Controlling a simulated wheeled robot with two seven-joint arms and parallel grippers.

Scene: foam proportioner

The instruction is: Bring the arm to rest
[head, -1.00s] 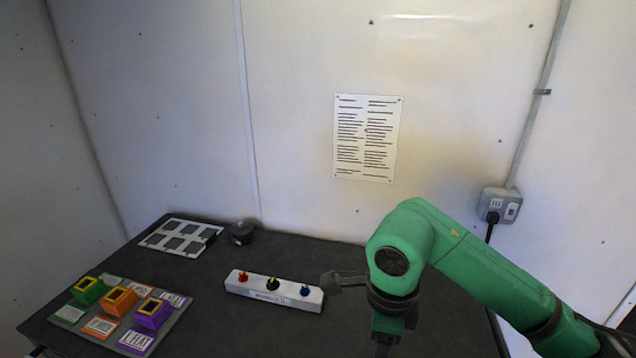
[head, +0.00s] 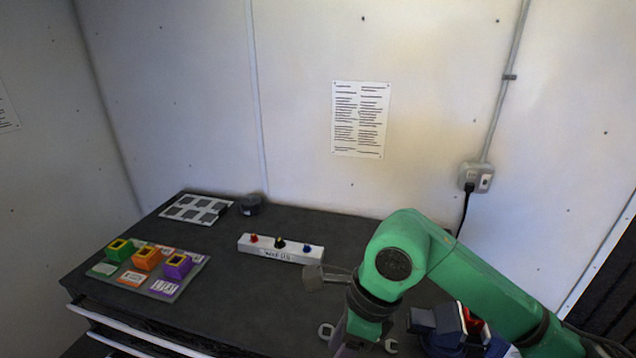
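My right arm (head: 460,275), green with dark joints, comes in from the lower right over the dark table. Its wrist bends down, and my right gripper (head: 357,342) is at the bottom edge, partly cut off. I cannot tell whether its fingers are open or shut, or whether they hold anything. The wrist hangs in front of the white block with red, black and blue knobs (head: 280,248), to its lower right in the picture. My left gripper is not in view.
A board with green, orange and purple blocks (head: 165,285) lies at the table's left. A white frame with grey panes (head: 196,209) and a dark round item (head: 250,204) are at the back. A blue and red object (head: 447,328) stands beside my arm.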

